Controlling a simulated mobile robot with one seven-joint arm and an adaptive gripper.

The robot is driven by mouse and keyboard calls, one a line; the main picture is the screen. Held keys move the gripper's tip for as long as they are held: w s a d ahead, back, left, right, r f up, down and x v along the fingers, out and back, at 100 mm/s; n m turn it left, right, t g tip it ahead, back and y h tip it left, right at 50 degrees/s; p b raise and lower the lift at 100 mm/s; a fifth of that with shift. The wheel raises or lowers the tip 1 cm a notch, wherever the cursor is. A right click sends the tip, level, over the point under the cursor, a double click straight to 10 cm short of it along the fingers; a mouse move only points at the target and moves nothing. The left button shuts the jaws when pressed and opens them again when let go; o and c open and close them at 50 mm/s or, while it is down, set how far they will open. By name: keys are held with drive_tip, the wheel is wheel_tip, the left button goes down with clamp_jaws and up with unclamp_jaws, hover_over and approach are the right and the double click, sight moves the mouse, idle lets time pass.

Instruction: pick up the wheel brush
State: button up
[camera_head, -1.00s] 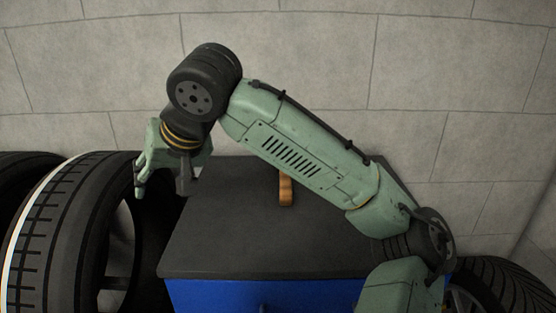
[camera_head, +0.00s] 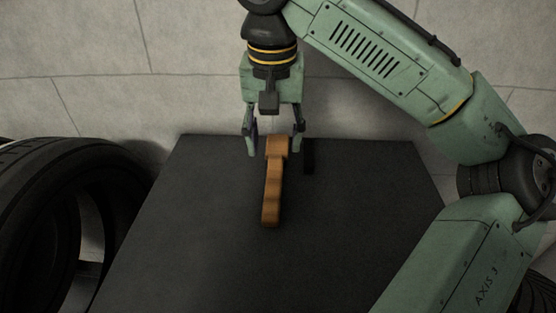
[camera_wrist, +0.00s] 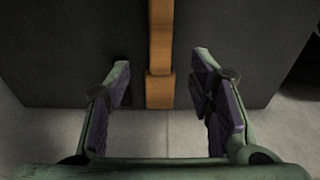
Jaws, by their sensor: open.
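The wheel brush (camera_head: 271,190) is a long, narrow orange-brown wooden piece with a wider block at its far end, lying on the dark top of the bench (camera_head: 200,230). It also shows in the wrist view (camera_wrist: 160,45), running up the middle between the fingers. My gripper (camera_head: 275,150) is open and points down at the brush's wider far end, one finger on each side. In the wrist view my gripper (camera_wrist: 162,65) has clear gaps between both fingers and the wood. No bristles can be made out.
A small dark shape (camera_head: 308,156) sits just right of the brush's far end; I cannot tell what it is. Large tyres (camera_head: 40,215) stand left of the bench. A block wall (camera_head: 190,80) rises behind. The rest of the bench top is clear.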

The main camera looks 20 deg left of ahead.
sight(275, 169)
drive_tip(key=f, duration=0.5)
drive_tip(key=f+p, duration=0.1)
drive_tip(key=f, duration=0.2)
drive_tip(key=shift+w+f, duration=0.15)
drive_tip(key=shift+w, duration=0.2)
drive_tip(key=shift+c, duration=0.6)
clamp_jaws()
